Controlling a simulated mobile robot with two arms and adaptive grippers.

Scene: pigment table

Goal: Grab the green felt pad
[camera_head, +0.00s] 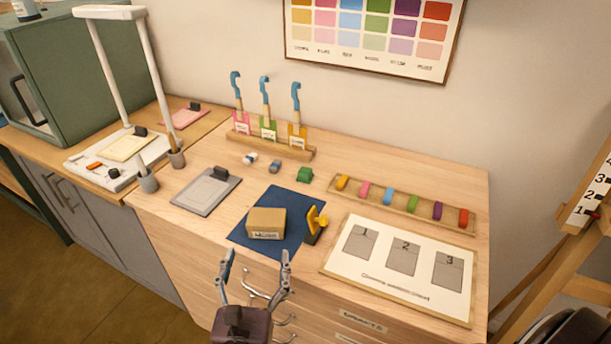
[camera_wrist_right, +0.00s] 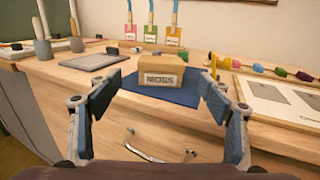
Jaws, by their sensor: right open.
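A small green block-like piece (camera_head: 304,174), which looks like the green felt pad, sits on the table behind the dark blue mat (camera_head: 241,236). It also shows in the right wrist view (camera_wrist_right: 223,62), beyond the box and to its right. I cannot make out its texture. My right gripper (camera_head: 257,260) is open and empty at the table's front edge, in front of the mat and apart from the green piece. In the right wrist view its fingers (camera_wrist_right: 163,85) are spread on either side of the box. My left gripper is not in view.
A cardboard box (camera_head: 266,223) labelled MOSS stands on the mat, between my gripper and the green piece. A yellow-handled tool (camera_head: 314,222) stands beside it. Further right are a rack (camera_head: 352,190) of coloured blocks and a numbered board (camera_head: 345,264). A brush stand (camera_head: 285,150) is behind.

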